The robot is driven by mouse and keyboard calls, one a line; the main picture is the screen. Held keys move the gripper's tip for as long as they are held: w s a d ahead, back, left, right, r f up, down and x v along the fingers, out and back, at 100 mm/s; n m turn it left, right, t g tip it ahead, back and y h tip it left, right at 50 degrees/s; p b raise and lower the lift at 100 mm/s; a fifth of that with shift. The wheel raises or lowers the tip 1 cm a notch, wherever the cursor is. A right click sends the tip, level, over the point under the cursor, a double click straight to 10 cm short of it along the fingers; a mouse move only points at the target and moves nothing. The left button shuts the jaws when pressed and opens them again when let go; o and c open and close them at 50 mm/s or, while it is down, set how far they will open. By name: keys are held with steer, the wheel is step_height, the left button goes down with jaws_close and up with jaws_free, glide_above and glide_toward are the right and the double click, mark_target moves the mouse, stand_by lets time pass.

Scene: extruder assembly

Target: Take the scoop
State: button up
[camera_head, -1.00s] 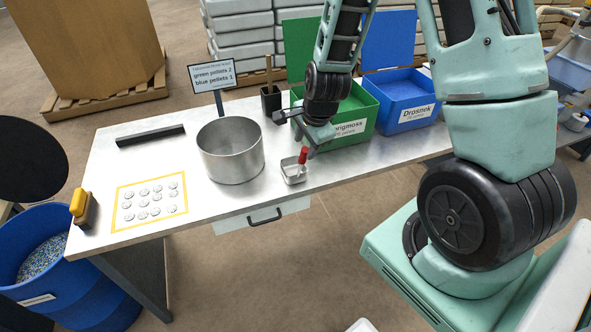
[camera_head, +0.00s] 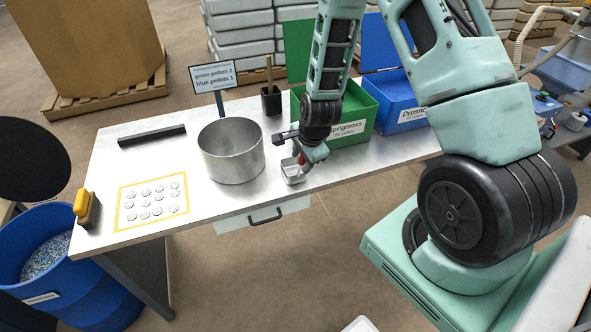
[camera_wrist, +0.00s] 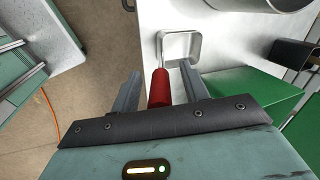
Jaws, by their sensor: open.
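The scoop (camera_head: 293,173) is a small square metal pan with a red handle, on the table's front part right of the metal pot. In the wrist view its pan (camera_wrist: 181,47) lies flat, and its red handle (camera_wrist: 160,88) points toward my gripper (camera_wrist: 161,82). My gripper's two fingers are open, one on each side of the handle, with gaps visible. The head view shows my gripper (camera_head: 304,156) just above the scoop, hiding most of the handle. I cannot tell the exact height of the fingers over it.
The metal pot (camera_head: 231,150) stands close to the left. The green bin (camera_head: 354,110) and blue bin (camera_head: 400,98) stand behind and right. A black holder (camera_head: 271,101) with a stick is behind. A yellow-framed mat (camera_head: 126,216) with pale discs lies left. The table's front edge is close.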

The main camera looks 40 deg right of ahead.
jaws_close()
steer(key=shift+r, duration=0.1)
